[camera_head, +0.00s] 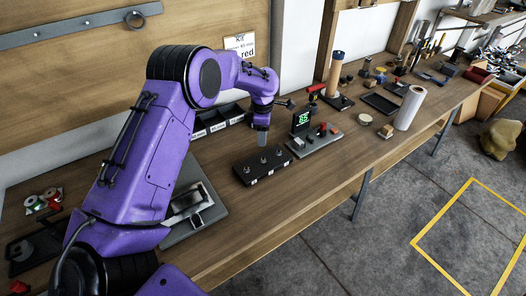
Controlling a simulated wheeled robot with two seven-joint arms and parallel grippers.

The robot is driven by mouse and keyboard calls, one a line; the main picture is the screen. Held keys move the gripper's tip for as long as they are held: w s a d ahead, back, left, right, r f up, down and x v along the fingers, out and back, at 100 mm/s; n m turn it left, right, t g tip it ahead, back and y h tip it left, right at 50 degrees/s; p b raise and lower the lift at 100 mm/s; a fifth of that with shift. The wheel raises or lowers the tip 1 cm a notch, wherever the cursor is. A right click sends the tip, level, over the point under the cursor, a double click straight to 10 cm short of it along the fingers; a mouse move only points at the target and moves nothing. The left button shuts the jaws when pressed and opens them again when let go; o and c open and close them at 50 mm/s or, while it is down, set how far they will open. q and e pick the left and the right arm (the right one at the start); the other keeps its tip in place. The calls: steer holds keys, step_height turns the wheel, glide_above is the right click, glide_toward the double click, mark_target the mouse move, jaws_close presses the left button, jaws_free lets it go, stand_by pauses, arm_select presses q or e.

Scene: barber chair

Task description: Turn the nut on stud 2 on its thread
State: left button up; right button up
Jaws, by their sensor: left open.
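A black block (264,174) lies on the wooden bench near the middle of the view. Several small metallic studs stand in a row along its top, with the middle stud (263,159) just below my gripper. They are too small to tell which carry a nut or how the nuts sit. My left gripper (262,141) points down from the purple arm, above the back edge of the block. It is open, and its fingertips look close to the middle stud; I cannot tell whether they touch. My right gripper is out of view.
A grey device with a green-lit display (302,120) stands right of the block. Behind my wrist are labelled dark bins (205,128). A grey tray (204,228) lies below my arm. A white roll (409,108) stands farther right. The bench front (290,205) is clear.

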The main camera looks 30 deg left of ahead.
mark_target(263, 160)
arm_select(q)
steer(key=shift+n, duration=0.6)
step_height(263, 160, down, 11)
steer(key=p, duration=0.2)
steer(key=shift+r+p, duration=0.2)
steer(key=shift+p, duration=0.1)
jaws_close()
